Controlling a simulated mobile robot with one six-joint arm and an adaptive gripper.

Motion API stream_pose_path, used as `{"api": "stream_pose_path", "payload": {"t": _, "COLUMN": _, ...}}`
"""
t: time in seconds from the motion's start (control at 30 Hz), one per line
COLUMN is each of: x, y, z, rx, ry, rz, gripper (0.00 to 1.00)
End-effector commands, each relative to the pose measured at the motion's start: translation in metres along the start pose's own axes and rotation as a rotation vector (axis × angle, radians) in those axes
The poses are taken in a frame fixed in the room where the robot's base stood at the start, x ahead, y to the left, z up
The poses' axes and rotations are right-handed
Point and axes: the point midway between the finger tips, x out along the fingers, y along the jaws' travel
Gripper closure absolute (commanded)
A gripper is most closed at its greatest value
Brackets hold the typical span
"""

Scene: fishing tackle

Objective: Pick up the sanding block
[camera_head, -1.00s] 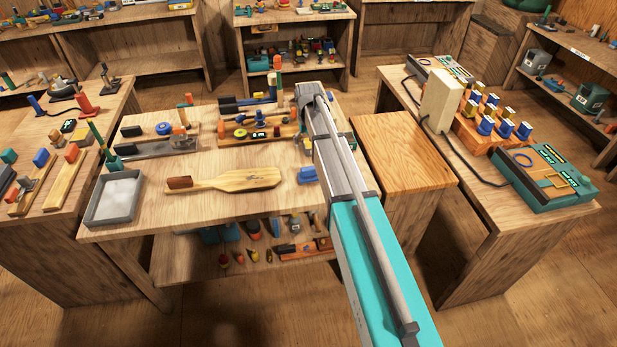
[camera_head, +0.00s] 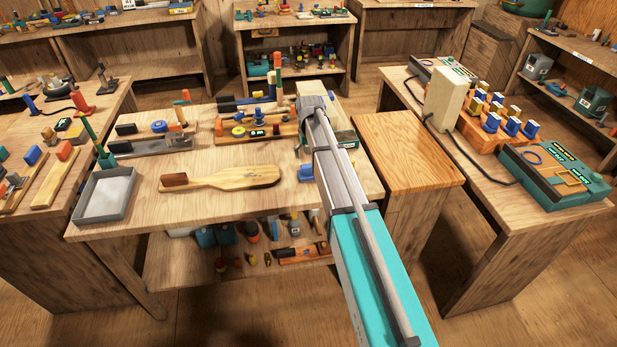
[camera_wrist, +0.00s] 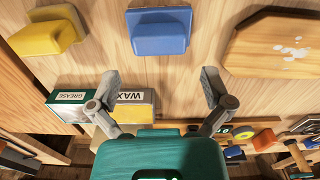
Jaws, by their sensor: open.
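I cannot tell for sure which thing is the sanding block. A blue block with a raised grip (camera_wrist: 159,32) lies on the wooden bench at the top middle of the wrist view; in the head view the blue block (camera_head: 305,172) is partly hidden by my arm. A yellow block of similar form (camera_wrist: 46,31) lies at the upper left of the wrist view; my arm hides its place in the head view. My gripper (camera_wrist: 161,88) is open and empty, its fingers apart, with the blue block beyond the fingertips in the picture.
A wooden paddle (camera_wrist: 277,44) lies right of the blue block in the wrist view. Wax and grease boxes (camera_wrist: 133,103) stand by the left finger. A grey tray (camera_head: 106,196) sits at the bench's left. Bare bench lies in front of the paddle (camera_head: 225,177).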

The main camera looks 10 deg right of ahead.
Motion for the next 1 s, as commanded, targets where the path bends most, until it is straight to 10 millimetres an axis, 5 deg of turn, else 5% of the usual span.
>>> {"api": "stream_pose_path", "payload": {"t": 0.57, "x": 0.005, "y": 0.001, "z": 0.0, "rx": 0.001, "ry": 0.0, "rz": 0.0, "gripper": 0.0}}
{"api": "stream_pose_path", "payload": {"t": 1.0, "x": 0.035, "y": 0.001, "z": 0.003, "rx": 0.001, "ry": 0.0, "rz": 0.0, "gripper": 0.0}}
